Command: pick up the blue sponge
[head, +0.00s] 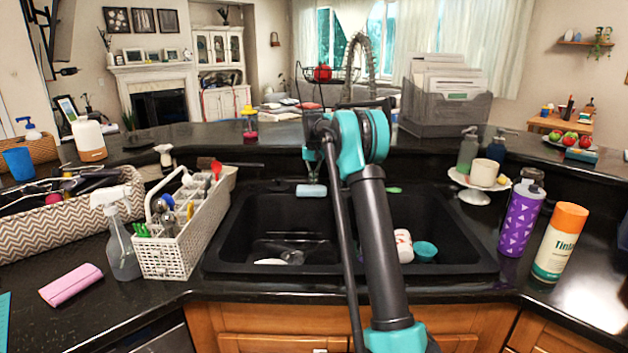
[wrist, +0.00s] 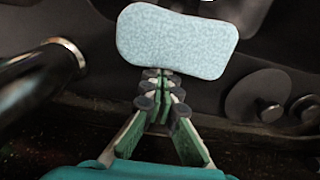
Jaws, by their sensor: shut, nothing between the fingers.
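The blue sponge (wrist: 177,41) is pale blue, with rounded ends and a slightly narrowed waist. In the wrist view it lies just beyond my fingertips, across the upper middle. In the head view the sponge (head: 311,190) is at the back rim of the black double sink (head: 238,232). My gripper (wrist: 160,88) is shut and empty, its fingertips together by the sponge's lower edge in the picture. I cannot tell whether they touch it.
A white caddy (head: 166,252) with utensils stands left of the sink. A purple bottle (head: 521,217) and an orange-capped canister (head: 559,243) stand to the right. A white cup and a teal cup (head: 425,251) are in the right basin. A faucet rises behind my arm.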

